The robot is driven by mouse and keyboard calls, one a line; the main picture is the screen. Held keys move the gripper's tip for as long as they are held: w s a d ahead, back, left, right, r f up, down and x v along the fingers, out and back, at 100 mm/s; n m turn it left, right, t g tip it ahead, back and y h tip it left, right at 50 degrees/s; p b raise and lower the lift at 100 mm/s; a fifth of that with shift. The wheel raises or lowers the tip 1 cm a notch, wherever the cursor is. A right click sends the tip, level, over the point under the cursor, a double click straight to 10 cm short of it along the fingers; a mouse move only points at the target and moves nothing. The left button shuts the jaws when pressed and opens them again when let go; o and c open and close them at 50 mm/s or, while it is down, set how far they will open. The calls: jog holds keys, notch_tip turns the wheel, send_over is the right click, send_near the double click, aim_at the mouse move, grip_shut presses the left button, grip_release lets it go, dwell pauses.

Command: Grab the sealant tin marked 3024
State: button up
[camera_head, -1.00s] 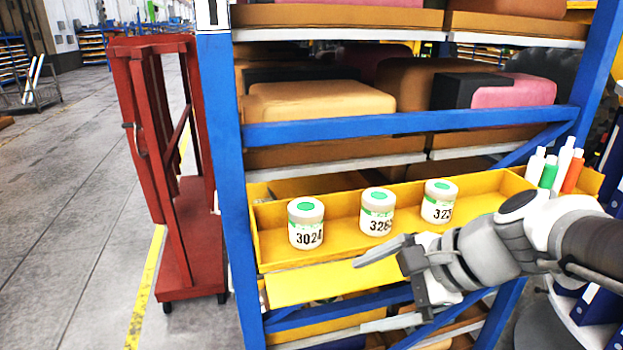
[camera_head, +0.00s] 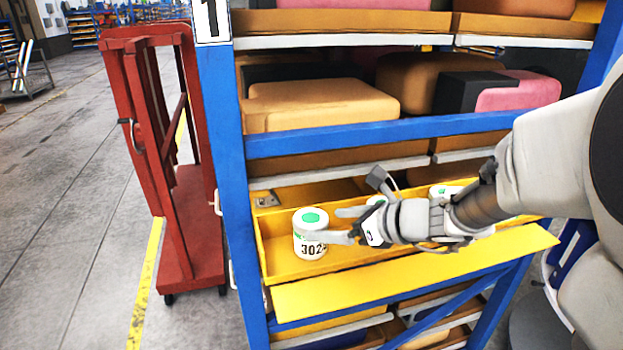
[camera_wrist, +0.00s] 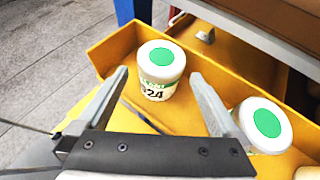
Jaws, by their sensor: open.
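The sealant tin marked 3024 (camera_head: 310,236) is a white tin with a green spot on its lid. It stands upright at the left end of the yellow tray (camera_head: 292,299); its last digit is partly covered in the head view. My gripper (camera_head: 338,225) is open just right of this tin, fingers pointing at it. In the wrist view the tin (camera_wrist: 161,72) stands beyond and between my open fingertips (camera_wrist: 160,78), with "24" readable. A second tin (camera_wrist: 262,127) stands just right of my right finger; it is mostly hidden behind my gripper in the head view.
A third tin (camera_head: 445,190) stands farther right in the tray, partly hidden by my arm. A blue shelf post (camera_head: 226,170) rises left of the tray. Shelf beams with castings (camera_head: 320,100) lie above and behind. A red trolley (camera_head: 190,230) stands at left.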

aim_at(311, 225)
jog(key=shift+p+x, duration=0.3)
jog(key=shift+x, duration=3.1)
jog(key=shift+d+f, duration=0.15)
jog(key=c, duration=1.3)
jog(key=shift+c, duration=0.6)
